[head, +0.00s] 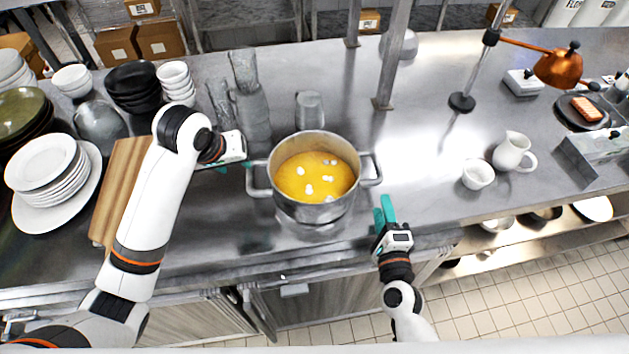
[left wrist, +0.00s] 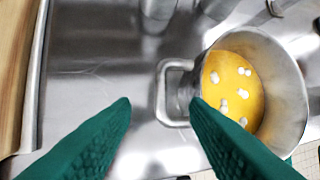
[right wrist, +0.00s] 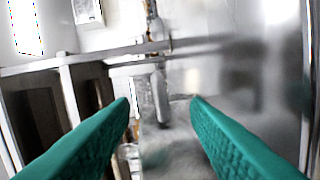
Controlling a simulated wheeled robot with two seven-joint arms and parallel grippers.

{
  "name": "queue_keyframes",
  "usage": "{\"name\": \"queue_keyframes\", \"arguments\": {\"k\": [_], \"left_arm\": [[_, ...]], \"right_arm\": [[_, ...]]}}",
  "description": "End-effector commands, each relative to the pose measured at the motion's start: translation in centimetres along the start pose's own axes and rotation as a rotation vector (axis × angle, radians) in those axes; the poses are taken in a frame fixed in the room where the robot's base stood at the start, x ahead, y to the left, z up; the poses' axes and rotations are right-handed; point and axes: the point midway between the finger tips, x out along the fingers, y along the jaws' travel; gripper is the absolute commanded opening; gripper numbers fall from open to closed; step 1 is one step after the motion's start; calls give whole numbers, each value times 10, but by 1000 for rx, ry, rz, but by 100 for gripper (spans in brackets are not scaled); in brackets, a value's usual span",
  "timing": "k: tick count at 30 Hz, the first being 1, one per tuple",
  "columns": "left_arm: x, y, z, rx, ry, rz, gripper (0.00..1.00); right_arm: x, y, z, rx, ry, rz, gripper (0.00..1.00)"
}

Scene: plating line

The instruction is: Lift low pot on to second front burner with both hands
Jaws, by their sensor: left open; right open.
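The low pot (head: 302,212) is a steel pot of yellow soup with white pieces, standing upright on the steel counter. It has a loop handle on each side. My left gripper (head: 236,170) is open beside the left handle (head: 258,180). In the left wrist view that handle (left wrist: 162,95) lies just beyond the fingertips, nearer the right finger, and the pot (left wrist: 285,60) is at the right. My right gripper (head: 385,206) is open and empty, below and apart from the right handle (head: 372,168). I cannot make out a burner or the pot's handle in the right wrist view.
A wooden board (head: 120,190) and stacked plates (head: 45,175) lie left. Grey cups and a jug (head: 252,115) stand behind the pot, by a metal post (head: 390,70). A white bowl (head: 478,175) and pitcher (head: 512,150) stand right. The counter between is clear.

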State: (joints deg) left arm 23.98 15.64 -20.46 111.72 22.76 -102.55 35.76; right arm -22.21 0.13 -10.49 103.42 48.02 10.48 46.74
Motion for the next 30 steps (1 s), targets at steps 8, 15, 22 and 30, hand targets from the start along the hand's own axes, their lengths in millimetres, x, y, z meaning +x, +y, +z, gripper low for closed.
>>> {"name": "queue_keyframes", "arguments": {"k": [8,15,22,30], "left_arm": [[-4,-1,9,-13,-3,3,42],[2,-1,8,-13,-2,3,42],[36,-1,8,-13,2,4,42],[86,-1,8,-13,0,4,42]], "right_arm": [[1,0,8,55,-46,26,43],[6,0,8,52,-45,28,43],[41,2,9,51,-45,29,43],[91,2,11,50,-44,27,43]]}}
